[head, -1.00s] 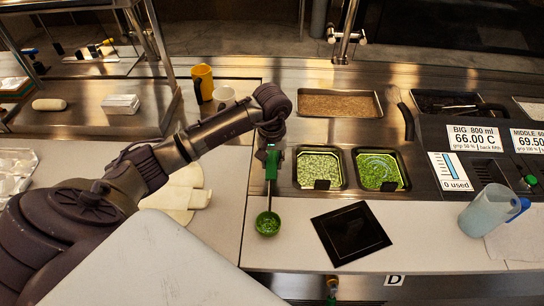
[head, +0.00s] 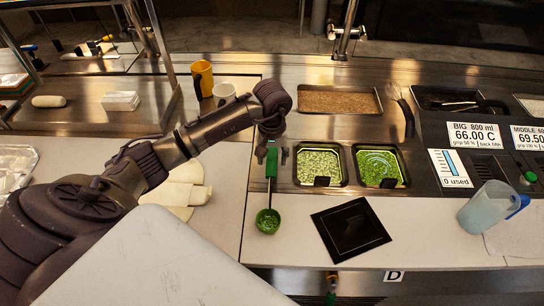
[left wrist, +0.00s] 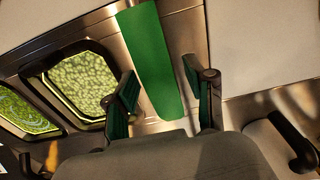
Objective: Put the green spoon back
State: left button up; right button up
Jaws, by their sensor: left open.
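The green spoon (head: 268,221) lies with its round bowl on the pale counter and its handle pointing away over the steel strip. In the left wrist view its wide green handle (left wrist: 153,65) runs between the two fingers, with a gap on each side. My left gripper (head: 272,155) is open around the handle, just left of the green-filled pans; it also shows in the left wrist view (left wrist: 160,72). The bowl seems to hold some green bits. My right gripper is not in view.
Two pans of green filling, a left one (head: 319,148) and a right one (head: 398,152), sit right of the gripper. A black square plate (head: 350,230) lies in front. A jug (head: 488,208) stands at right. A yellow cup (head: 202,78) and a white mug (head: 224,93) stand behind the arm.

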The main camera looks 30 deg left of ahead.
pick_arm(q)
notch_tip(320, 180, up, 12)
jog(key=b, duration=0.3)
jog(key=shift+s+d+f, duration=0.15)
jog(key=shift+s+f, duration=0.05)
jog(key=shift+s, duration=0.05)
